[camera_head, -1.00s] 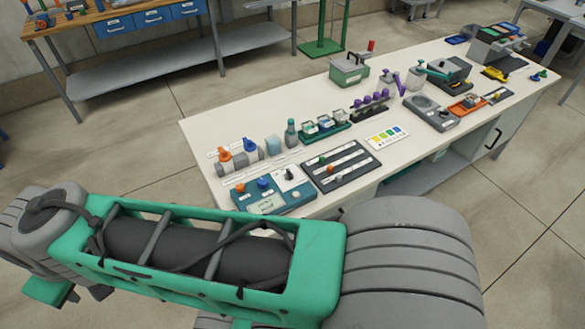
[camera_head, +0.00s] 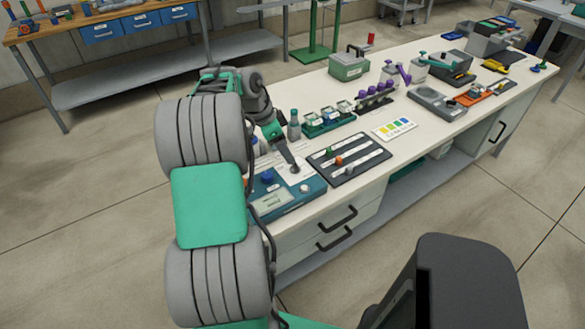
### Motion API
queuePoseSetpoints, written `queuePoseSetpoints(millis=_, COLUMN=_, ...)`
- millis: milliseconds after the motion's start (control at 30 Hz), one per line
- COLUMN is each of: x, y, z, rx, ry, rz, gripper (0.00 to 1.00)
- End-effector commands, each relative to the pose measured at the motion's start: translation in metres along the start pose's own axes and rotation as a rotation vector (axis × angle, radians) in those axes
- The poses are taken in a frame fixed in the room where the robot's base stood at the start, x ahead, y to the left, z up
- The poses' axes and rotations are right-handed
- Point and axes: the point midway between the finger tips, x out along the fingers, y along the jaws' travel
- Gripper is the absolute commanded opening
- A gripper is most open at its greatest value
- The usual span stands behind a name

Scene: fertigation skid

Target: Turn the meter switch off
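The teal meter box (camera_head: 308,196) stands at the front left of the white bench. Its pale display (camera_head: 272,203) and a blue knob (camera_head: 267,177) show on top, with a small light round knob (camera_head: 305,187) at the right. My gripper (camera_head: 295,168) points down at the white plate (camera_head: 287,178) on the meter's back right. The fingertips look narrow and close together, but I cannot tell whether they are open or shut. The switch on that plate is hidden at or under the fingertips, so contact and the switch's position cannot be made out.
A dark tray with sliders (camera_head: 350,165) lies just right of the meter. My arm covers the bench's left end and the bottles there. A colour card (camera_head: 395,128) lies farther right.

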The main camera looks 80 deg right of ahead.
Motion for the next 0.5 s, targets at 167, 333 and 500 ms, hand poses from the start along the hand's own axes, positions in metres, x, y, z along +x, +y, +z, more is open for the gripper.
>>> queuePoseSetpoints(millis=167, x=0.029, y=0.001, z=0.000, rx=-0.005, ry=-0.001, rz=0.002, gripper=0.60)
queuePoseSetpoints(millis=333, x=0.058, y=0.000, z=0.001, rx=-0.008, ry=-0.001, rz=-0.001, gripper=0.60)
queuePoseSetpoints(millis=500, x=0.070, y=-0.001, z=0.002, rx=-0.008, ry=-0.001, rz=-0.004, gripper=0.60)
